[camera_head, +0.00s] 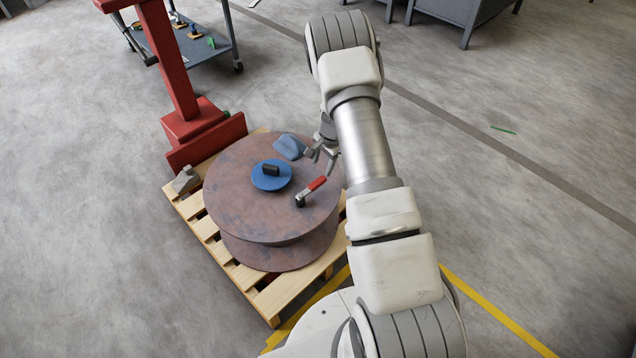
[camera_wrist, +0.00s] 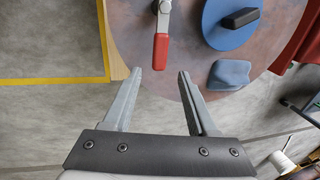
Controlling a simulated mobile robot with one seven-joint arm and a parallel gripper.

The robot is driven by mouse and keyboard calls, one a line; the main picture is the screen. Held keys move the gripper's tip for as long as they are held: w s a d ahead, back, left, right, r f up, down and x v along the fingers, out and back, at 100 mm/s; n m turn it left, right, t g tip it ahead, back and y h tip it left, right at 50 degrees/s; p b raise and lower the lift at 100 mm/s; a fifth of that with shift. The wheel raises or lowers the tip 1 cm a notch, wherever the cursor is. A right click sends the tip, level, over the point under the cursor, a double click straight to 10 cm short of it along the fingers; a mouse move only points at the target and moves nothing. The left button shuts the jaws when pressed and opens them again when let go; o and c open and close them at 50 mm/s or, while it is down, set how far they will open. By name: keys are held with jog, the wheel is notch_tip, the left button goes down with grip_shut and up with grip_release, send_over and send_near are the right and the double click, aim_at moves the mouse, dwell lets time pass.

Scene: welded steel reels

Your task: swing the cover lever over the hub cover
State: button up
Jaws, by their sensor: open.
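The cover lever (camera_head: 313,189), with a red grip and a dark pivot, lies on the top face of the rusty steel reel (camera_head: 230,208). It points away from the hub cover (camera_head: 270,175), a blue disc with a black handle at the reel's middle. In the wrist view the lever's red grip (camera_wrist: 161,50) is just beyond my left fingertip, and the hub cover (camera_wrist: 222,35) is to the upper right. My gripper (camera_wrist: 170,80) is open, with nothing between its fingers. In the head view my gripper (camera_head: 322,155) is by the reel's far right edge, partly hidden by my wrist.
A blue-grey block or cloth (camera_head: 289,147) lies on the reel near my gripper. The reel rests on a wooden pallet (camera_head: 272,300). A red post (camera_head: 172,70) and a grey wedge (camera_head: 186,180) stand at its left. A grey cart (camera_head: 205,48) is behind. Floor at right is mostly clear.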

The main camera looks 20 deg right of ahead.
aim_at(317, 182)
jog(key=f, duration=0.3)
jog(key=w+f+b, duration=0.1)
jog(key=f, duration=0.2)
jog(key=f+b, duration=0.1)
jog(key=f, duration=0.3)
jog(key=shift+w+a, duration=0.4)
grip_shut()
dwell(0.8)
